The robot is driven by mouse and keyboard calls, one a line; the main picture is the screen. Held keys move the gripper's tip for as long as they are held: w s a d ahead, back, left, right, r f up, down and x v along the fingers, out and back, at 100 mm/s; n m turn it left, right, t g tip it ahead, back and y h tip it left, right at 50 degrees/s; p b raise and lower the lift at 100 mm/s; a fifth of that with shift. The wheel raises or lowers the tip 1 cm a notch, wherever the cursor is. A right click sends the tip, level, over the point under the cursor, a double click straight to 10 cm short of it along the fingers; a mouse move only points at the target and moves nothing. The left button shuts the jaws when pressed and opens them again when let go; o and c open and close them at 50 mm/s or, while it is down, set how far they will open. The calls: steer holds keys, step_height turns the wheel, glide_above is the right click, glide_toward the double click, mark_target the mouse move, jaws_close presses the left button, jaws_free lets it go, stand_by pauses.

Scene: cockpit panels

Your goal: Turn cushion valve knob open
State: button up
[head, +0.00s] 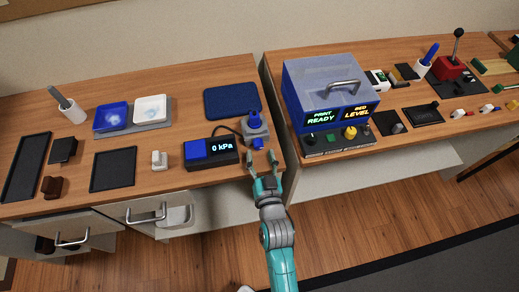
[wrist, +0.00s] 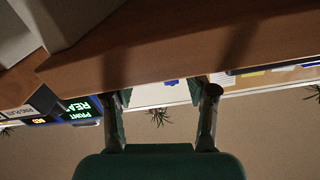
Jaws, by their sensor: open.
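A grey valve unit (head: 255,130) stands at the front right of the left bench. It has a blue top and a blue knob (head: 258,144) on its front. A blue cushion (head: 232,100) lies flat behind it. A black gauge box (head: 211,151) beside it reads 0 kPa. My gripper (head: 261,159) is open and empty just in front of the knob, with its fingers pointing at the bench. In the wrist view my open gripper (wrist: 160,92) has a finger on each side; a small blue patch shows between them, but I cannot tell what it is.
A gap separates the left bench from the right bench. A white block (head: 159,160) and black tray (head: 113,169) lie to the left. Drawer handles (head: 147,213) stick out below.

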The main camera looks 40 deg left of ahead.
steer(key=v, duration=0.9)
stand_by(0.3)
